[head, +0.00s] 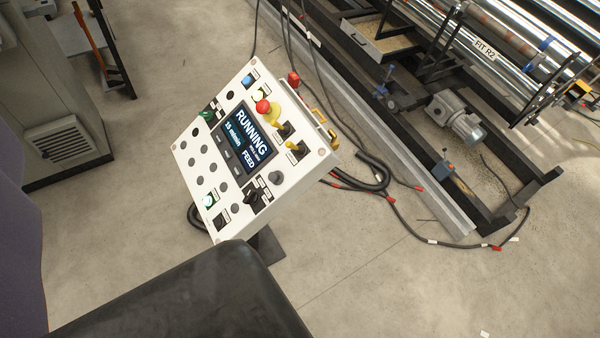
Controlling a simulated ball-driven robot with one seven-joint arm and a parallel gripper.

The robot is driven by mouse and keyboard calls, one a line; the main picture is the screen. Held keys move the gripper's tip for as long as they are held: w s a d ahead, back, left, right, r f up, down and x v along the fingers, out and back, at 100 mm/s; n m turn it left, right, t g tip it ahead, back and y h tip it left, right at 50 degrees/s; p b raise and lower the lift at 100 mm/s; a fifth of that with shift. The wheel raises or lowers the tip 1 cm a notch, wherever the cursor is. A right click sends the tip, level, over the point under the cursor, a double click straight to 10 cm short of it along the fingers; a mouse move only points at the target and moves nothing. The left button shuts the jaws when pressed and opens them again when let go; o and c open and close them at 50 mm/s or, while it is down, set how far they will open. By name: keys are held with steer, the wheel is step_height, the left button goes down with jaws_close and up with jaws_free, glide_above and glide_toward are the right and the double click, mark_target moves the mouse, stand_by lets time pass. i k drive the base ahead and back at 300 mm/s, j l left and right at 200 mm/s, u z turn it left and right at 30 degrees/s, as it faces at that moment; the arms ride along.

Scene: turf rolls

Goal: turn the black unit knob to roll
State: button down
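A tilted white control panel (187,165) stands on a post in the middle of the view. A black knob (252,196) sits on its lower right face, with small labels around it that are too small to read. It looks like the unit knob, but I cannot read its setting. The panel's screen (240,138) reads "RUNNING", "15 m/min" and "FEED". Smaller dark knobs or switches sit near the top right and at the lower left of the panel. My gripper's fingers do not show, and nothing is seen touching the knob.
A red and yellow emergency button (264,107) sits on the panel's upper part. A dark rounded shape (180,305) fills the lower front. A machine frame with rollers (500,40) stands at upper right. Black cables (440,240) lie on the floor. A grey cabinet (60,140) stands at left.

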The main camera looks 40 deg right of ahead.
mark_target(251, 196)
steer(key=k+z, duration=0.3)
steer(key=k, duration=0.25)
steer(key=k+l+z, duration=0.1)
steer(key=k+z, duration=0.15)
steer(key=k, duration=0.35)
steer(key=l+u, duration=0.25)
steer(key=l, duration=0.6)
steer(key=l+u, duration=0.25)
steer(key=l, duration=0.6)
steer(key=l+u, duration=0.25)
steer(key=l, duration=0.6)
steer(key=k+l+u, duration=0.1)
steer(key=l+u, duration=0.15)
steer(key=l, duration=0.55)
steer(key=i+j, duration=0.3)
steer(key=i, duration=0.2)
steer(key=i+j, duration=0.25)
steer(key=i, duration=0.25)
steer(key=i+j, duration=0.3)
steer(key=i, duration=0.2)
steer(key=i+j, duration=0.25)
steer(key=i, duration=0.25)
steer(key=i+j, duration=0.3)
steer(key=i, duration=0.25)
